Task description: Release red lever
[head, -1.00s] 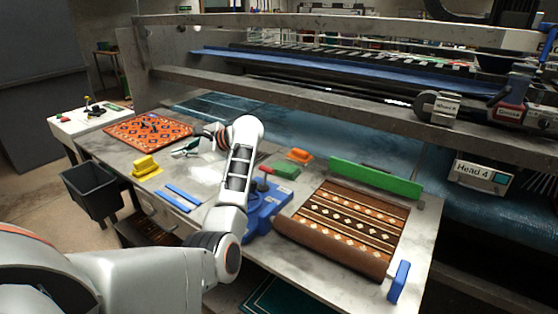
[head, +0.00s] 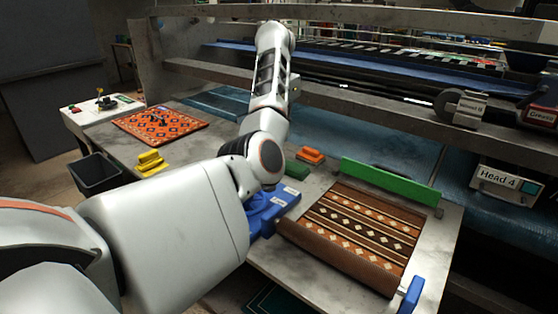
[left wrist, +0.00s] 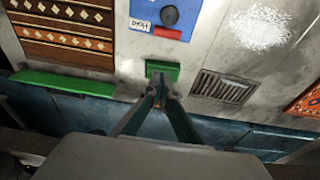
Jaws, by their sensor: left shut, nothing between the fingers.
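The blue box (head: 272,207) sits on the metal table, partly hidden behind my left arm in the head view. It shows at the top of the left wrist view (left wrist: 143,12) with a dark round knob. A red bar (left wrist: 168,33), seemingly the red lever, lies along its near edge there. I cannot tell the lever's position. My left gripper (left wrist: 159,98) is shut and empty, its fingertips near a green block (left wrist: 162,68), apart from the red bar in the picture. The head view hides this gripper. My right gripper is in neither view.
A striped brown rug (head: 360,232) lies right of the blue box, with a green bar (head: 388,183) behind it. An orange brush (head: 311,155) and yellow brush (head: 150,162) lie on the table. A slotted grate (left wrist: 222,87) and white powder (left wrist: 258,28) show in the wrist view.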

